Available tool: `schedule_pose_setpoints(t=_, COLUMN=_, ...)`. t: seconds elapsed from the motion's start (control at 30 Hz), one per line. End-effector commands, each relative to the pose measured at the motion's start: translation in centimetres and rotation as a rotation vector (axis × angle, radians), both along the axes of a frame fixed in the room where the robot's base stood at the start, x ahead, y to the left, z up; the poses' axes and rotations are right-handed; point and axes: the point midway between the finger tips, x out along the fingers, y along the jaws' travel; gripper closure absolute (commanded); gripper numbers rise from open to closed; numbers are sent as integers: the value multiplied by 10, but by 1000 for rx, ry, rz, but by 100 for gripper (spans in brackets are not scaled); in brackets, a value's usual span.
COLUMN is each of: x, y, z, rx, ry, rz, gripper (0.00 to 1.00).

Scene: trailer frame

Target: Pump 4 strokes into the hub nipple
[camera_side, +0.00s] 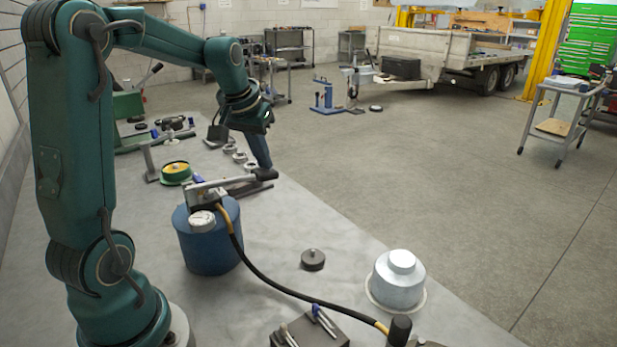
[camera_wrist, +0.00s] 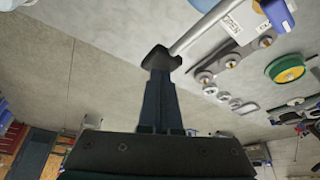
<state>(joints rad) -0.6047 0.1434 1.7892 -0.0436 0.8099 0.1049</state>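A blue pump (camera_side: 207,245) stands on the bench, with a round gauge (camera_side: 202,221) on its front. Its lever ends in a black grip (camera_side: 266,174), which also shows in the wrist view (camera_wrist: 160,58). My gripper (camera_side: 263,165) reaches down to this grip. In the wrist view its fingers (camera_wrist: 163,74) are close together and appear shut on the grip. A black hose (camera_side: 285,290) runs from the pump to the front edge, near a black cylindrical piece (camera_side: 400,328). I cannot tell whether the hose joins a nipple there. A silver stepped hub (camera_side: 399,279) stands at right.
A dark disc (camera_side: 313,259) lies between pump and hub. A dark block with tools (camera_side: 309,332) is at the front. A green-and-yellow round part (camera_side: 176,172) and several small rings (camera_side: 240,157) lie behind the pump. Open floor lies right of the bench; a trailer (camera_side: 425,48) stands far off.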

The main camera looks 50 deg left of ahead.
Motion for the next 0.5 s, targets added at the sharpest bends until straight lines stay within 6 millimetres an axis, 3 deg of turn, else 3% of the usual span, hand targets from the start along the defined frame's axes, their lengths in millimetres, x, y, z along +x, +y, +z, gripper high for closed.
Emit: schedule_pose_setpoints(t=0.5, x=-1, y=0, z=-1, rx=-1, ry=2, rz=0, gripper=100)
